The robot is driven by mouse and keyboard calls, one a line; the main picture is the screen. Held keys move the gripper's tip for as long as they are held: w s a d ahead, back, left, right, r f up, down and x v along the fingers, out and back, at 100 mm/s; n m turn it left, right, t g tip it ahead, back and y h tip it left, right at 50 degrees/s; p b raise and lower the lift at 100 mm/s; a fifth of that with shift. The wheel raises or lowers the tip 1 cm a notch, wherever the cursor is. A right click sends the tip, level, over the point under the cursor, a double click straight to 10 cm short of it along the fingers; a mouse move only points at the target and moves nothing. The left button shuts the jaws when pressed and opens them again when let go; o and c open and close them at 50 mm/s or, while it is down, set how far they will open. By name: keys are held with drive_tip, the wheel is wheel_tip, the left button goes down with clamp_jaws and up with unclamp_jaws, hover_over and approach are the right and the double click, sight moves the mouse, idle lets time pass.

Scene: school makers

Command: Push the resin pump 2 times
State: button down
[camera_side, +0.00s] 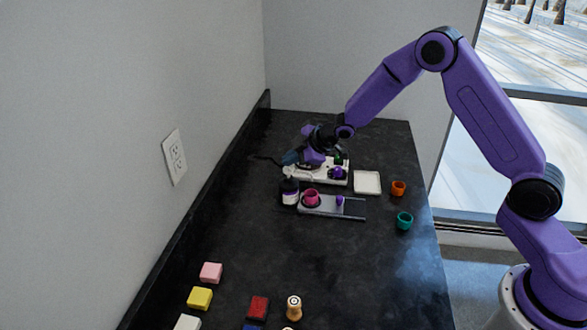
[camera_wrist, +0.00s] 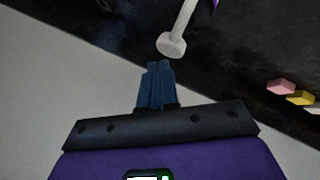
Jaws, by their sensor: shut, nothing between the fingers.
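The resin pump (camera_side: 290,192) is a dark bottle with a pale label, standing upright near the wall side of the black counter. A pale part shows at its top, just under my gripper (camera_side: 288,159). In the wrist view, a white rod with a round end (camera_wrist: 171,45), which looks like the pump's head and spout, lies just beyond my fingertips (camera_wrist: 160,66). My gripper's blue fingers are together and empty. I cannot tell whether they touch the pump head.
A grey rail (camera_side: 352,212) with a magenta cup (camera_side: 311,199) stands right of the pump. Colored blocks (camera_side: 199,298) lie in front. The wall is close left.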

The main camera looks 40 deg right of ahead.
sight(291, 169)
drive_tip(key=shift+d+r, duration=0.1)
drive_tip(key=shift+r, duration=0.4)
drive_tip(key=shift+r, duration=0.1)
drive_tip(key=shift+r, duration=2.85)
drive_tip(key=shift+r, duration=0.1)
idle(0.4)
drive_tip(key=shift+f, duration=3.05)
drive_tip(key=shift+f, duration=0.2)
idle(0.7)
